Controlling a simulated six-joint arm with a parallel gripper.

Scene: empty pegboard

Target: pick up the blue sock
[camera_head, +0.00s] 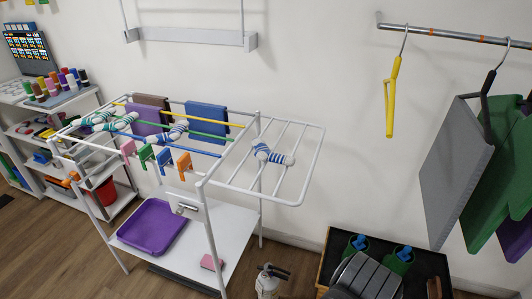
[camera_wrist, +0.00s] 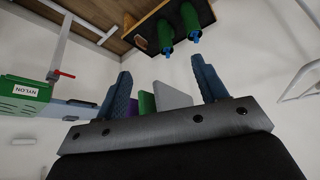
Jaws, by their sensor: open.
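A blue-and-white striped sock (camera_head: 272,153) lies across the thin bars of the drying rack's right wing in the head view. Several more striped socks with teal and blue bands, such as one sock (camera_head: 175,131), hang over the rack's left and middle bars. My gripper (camera_wrist: 160,67) shows in the wrist view with its two blue-grey fingers wide apart and nothing between them. No sock shows in the wrist view. I cannot make out my gripper clearly in the head view, so its distance from the sock is unclear.
The white drying rack (camera_head: 310,166) also holds cloths and coloured clips. A purple tray (camera_head: 152,226) sits on its lower shelf. Grey and green cloths (camera_head: 455,175) hang at the right. Green bottles (camera_head: 398,262) stand on a dark board at the bottom.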

